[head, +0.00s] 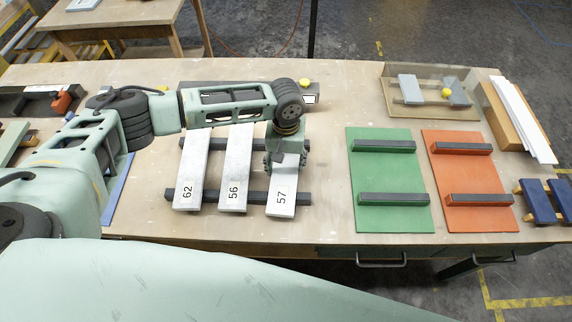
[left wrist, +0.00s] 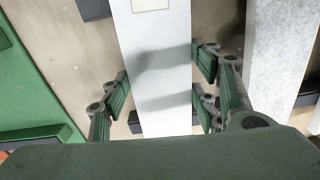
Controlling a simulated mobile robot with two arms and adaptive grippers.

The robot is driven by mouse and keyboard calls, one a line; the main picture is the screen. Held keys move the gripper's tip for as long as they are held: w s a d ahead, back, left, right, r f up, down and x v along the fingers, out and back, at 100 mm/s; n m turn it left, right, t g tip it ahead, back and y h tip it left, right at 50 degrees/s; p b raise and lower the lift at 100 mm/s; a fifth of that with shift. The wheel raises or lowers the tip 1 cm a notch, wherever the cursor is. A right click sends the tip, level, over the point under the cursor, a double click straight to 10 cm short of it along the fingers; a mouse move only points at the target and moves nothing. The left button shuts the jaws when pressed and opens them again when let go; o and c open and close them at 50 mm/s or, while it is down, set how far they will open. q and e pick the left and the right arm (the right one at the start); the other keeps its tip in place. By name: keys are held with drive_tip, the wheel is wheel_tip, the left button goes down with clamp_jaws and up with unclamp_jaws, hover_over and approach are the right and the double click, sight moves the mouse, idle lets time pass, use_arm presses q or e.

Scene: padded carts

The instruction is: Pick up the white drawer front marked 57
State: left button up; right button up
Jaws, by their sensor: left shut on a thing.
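The white drawer front marked 57 (head: 283,199) is the rightmost of three white fronts across two dark padded bars. My left gripper (head: 287,150) comes down over its upper part and hides it there. In the left wrist view, the fingers of the gripper (left wrist: 160,78) are on both sides of the front (left wrist: 157,50), shut on its long edges. The front still appears in line with its neighbours; whether it is clear of the bars cannot be told. My right gripper is not in view.
The front marked 56 (head: 235,185) is close on the left, with the one marked 62 (head: 188,185) beyond it. A green board (head: 390,180) and an orange board (head: 467,180) with dark bars lie to the right. A clear tray (head: 400,107) is behind them.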

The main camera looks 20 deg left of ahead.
use_arm(q)
drive_tip(key=c, duration=0.6)
drive_tip(key=shift+o, duration=0.2)
drive_tip(key=shift+r, duration=0.1)
